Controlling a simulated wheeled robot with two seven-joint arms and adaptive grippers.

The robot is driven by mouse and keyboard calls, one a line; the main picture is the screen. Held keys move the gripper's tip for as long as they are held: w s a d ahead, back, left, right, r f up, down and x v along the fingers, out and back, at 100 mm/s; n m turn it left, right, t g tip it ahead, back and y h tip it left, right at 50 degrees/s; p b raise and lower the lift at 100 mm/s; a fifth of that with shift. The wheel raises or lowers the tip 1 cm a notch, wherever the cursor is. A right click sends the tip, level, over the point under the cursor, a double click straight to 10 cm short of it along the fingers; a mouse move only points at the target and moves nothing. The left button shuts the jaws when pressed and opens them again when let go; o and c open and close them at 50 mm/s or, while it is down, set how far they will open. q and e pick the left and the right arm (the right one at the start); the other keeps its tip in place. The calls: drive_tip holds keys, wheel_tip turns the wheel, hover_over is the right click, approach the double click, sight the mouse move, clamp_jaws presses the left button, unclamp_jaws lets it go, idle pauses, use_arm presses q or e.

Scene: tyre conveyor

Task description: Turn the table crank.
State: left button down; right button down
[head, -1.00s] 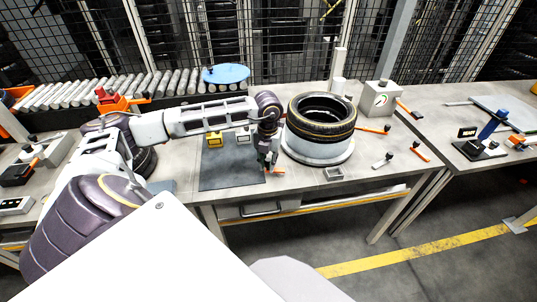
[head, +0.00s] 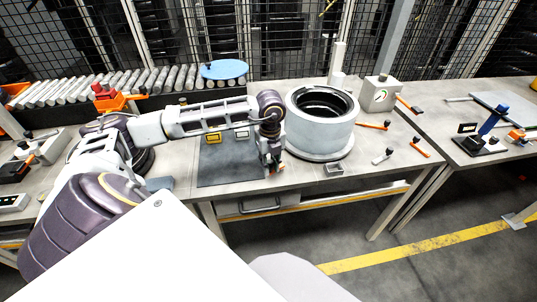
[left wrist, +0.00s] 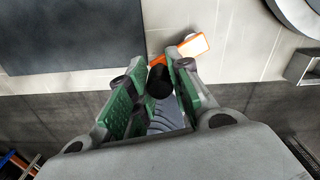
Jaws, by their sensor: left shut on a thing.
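Most of the crank is hidden by the gripper in the head view. A white cylinder (head: 318,136) stands right of the gripper, with a dark opening. My right gripper is not in view.
A dark mat (head: 230,172) lies left of the gripper. A white gauge box (head: 381,95) and orange-handled levers (head: 412,147) stand to the right. A roller conveyor (head: 130,82) runs behind.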

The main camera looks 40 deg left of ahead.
use_arm(q)
drive_tip(key=shift+s+d+n, duration=0.1)
drive_tip(key=shift+d+n, duration=0.4)
drive_tip(key=shift+n, duration=0.5)
drive_tip(key=c, duration=1.3)
unclamp_jaws()
drive_tip(key=shift+o, duration=0.2)
drive_tip(key=shift+r, duration=0.15)
wheel_tip(320, 180, up, 12)
drive_tip(key=shift+d+f, duration=0.15)
drive_tip(key=shift+f, duration=0.05)
